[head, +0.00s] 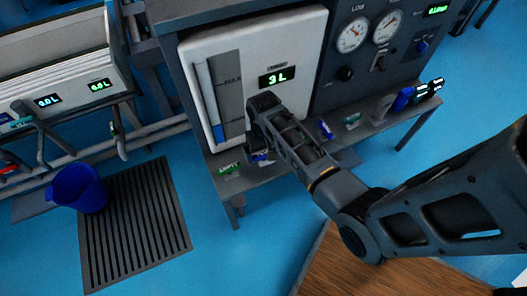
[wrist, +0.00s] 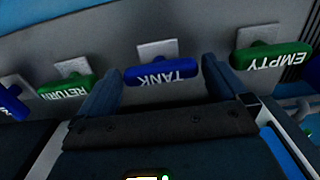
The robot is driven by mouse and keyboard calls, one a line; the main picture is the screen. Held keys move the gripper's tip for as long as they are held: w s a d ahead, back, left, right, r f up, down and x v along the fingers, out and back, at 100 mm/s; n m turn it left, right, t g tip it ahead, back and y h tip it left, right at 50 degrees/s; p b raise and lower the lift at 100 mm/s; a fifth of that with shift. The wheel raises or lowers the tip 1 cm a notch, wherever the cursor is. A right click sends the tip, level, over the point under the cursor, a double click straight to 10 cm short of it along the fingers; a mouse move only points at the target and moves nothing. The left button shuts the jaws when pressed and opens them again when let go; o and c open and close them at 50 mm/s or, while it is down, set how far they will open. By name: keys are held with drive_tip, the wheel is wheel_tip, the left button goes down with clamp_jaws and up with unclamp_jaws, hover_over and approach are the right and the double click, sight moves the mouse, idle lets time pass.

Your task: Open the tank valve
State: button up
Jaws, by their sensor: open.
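The tank valve is a blue handle marked TANK (wrist: 162,72), upside down in the wrist view, on a light square plate. It lies crosswise between the two fingers of my open gripper (wrist: 160,85), near their tips. I cannot tell whether either finger touches it. In the head view my gripper (head: 262,108) reaches down in front of the white tank panel (head: 290,50), which reads 3 L and has a level gauge. My arm hides most of the tank valve there.
A green EMPTY handle (wrist: 268,56) is close to one finger, and a green RETURN handle (wrist: 66,86) is close to the other. A dark shelf (head: 375,122) runs below the panel. A blue bucket (head: 78,188) stands on a floor grate (head: 140,225) at left.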

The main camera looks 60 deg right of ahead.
drive_tip(key=c, duration=0.8)
drive_tip(key=shift+r+p, duration=0.15)
drive_tip(key=shift+p, duration=0.2)
drive_tip(key=shift+r+n+p, duration=0.1)
drive_tip(key=shift+n+p, duration=0.5)
drive_tip(key=shift+n, duration=0.1)
drive_tip(key=shift+n+p, duration=1)
drive_tip(key=shift+n, duration=0.2)
drive_tip(key=shift+n+p, duration=1.15)
drive_tip(key=shift+n, duration=0.85)
drive_tip(key=shift+f, duration=0.2)
